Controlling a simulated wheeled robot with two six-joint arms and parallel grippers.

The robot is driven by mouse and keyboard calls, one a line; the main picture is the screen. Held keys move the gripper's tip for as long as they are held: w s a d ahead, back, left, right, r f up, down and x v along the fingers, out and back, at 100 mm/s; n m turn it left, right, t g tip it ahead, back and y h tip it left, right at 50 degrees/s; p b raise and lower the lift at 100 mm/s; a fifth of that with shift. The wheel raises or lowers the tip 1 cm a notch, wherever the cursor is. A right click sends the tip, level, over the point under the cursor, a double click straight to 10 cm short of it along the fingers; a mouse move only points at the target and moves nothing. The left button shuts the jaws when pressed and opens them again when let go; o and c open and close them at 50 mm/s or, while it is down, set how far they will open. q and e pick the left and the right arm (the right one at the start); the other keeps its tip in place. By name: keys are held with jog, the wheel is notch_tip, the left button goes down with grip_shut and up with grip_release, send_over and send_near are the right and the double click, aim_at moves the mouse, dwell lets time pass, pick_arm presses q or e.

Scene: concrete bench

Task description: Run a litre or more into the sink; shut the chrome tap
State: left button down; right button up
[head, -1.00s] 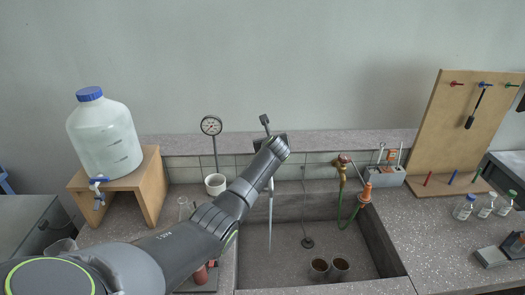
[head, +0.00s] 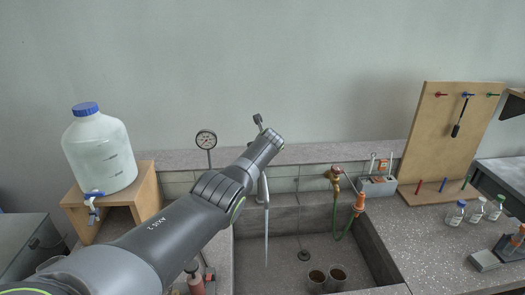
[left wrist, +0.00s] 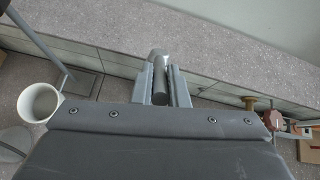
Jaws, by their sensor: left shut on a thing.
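The chrome tap (head: 262,190) stands at the back left of the sink (head: 285,250), mostly hidden behind my left arm. Its lever end (head: 258,119) shows above my wrist. A thin pale stream (head: 266,235) falls from the spout into the sink. In the left wrist view, my left gripper (left wrist: 160,88) is shut on the tap's grey lever (left wrist: 160,85), with a chrome part (left wrist: 158,56) just beyond the fingertips. The fingertips are hidden in the head view. My right gripper is not in view.
A brass tap (head: 335,182) with a green hose is at the sink's back right. A large bottle (head: 100,155) on a wooden stand is at left. A white cup (left wrist: 40,102) shows in the left wrist view.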

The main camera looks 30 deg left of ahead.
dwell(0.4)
pick_arm(q)
jog(key=c, duration=1.4)
grip_release()
jog(key=shift+f, duration=0.1)
jog(key=shift+c, duration=0.2)
jog(key=shift+s+d+r+p, duration=0.35)
jog(key=shift+r+p, duration=0.25)
jog(key=shift+p, duration=0.3)
jog(key=shift+p+v, duration=0.7)
jog(key=shift+v, duration=0.15)
jog(key=b+v, duration=0.2)
jog(key=v, duration=1.2)
jog(key=shift+s+f, duration=0.15)
jog(key=shift+s, duration=0.05)
